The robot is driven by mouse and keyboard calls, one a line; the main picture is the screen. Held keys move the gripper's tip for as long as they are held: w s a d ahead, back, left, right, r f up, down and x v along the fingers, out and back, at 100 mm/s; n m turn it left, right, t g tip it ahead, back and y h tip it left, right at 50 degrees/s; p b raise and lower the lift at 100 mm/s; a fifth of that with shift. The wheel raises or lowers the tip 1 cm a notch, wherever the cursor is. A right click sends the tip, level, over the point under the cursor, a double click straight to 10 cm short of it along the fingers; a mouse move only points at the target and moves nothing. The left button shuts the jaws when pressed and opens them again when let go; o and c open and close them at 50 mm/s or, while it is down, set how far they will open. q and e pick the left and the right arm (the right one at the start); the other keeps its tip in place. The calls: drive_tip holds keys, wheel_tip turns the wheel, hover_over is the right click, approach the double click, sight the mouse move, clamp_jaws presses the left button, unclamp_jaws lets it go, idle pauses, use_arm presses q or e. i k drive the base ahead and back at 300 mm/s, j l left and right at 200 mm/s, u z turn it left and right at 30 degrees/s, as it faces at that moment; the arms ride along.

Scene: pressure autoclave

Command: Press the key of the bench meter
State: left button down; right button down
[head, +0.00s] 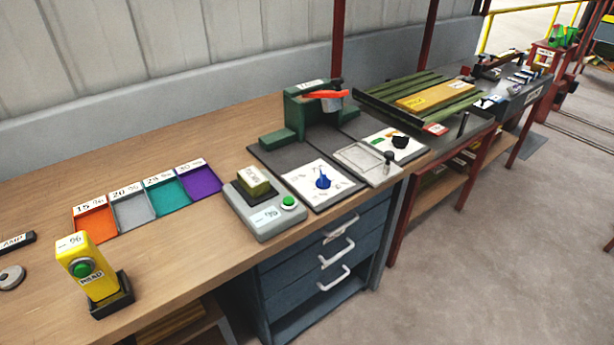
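The bench meter appears to be the light grey box (262,222) near the front edge of the bench. It has a round green key (288,202) on its right side and a white display with a % sign (266,217) beside the key. A small olive-yellow labelled block (254,181) sits on the dark plate at its back. Neither of my grippers is in view.
A yellow wand with a green button (82,268) stands in a black holder (113,297) at the front left. Orange, grey, teal and purple trays (199,179) lie left of the meter. A dark board with a blue knob (322,181) and a green press-like device (303,107) are to its right.

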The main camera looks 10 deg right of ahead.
sight(287, 201)
drive_tip(key=i+l+u, duration=0.1)
drive_tip(key=l, duration=0.35)
drive_tip(key=i+l+u, duration=0.15)
drive_tip(key=l, duration=0.3)
drive_tip(key=i+l+u, duration=0.1)
drive_tip(key=i+l, duration=0.15)
drive_tip(key=l, duration=0.25)
drive_tip(key=i+l+u, duration=0.1)
drive_tip(key=l, duration=0.4)
drive_tip(key=i+l+u, duration=0.15)
drive_tip(key=l, duration=0.35)
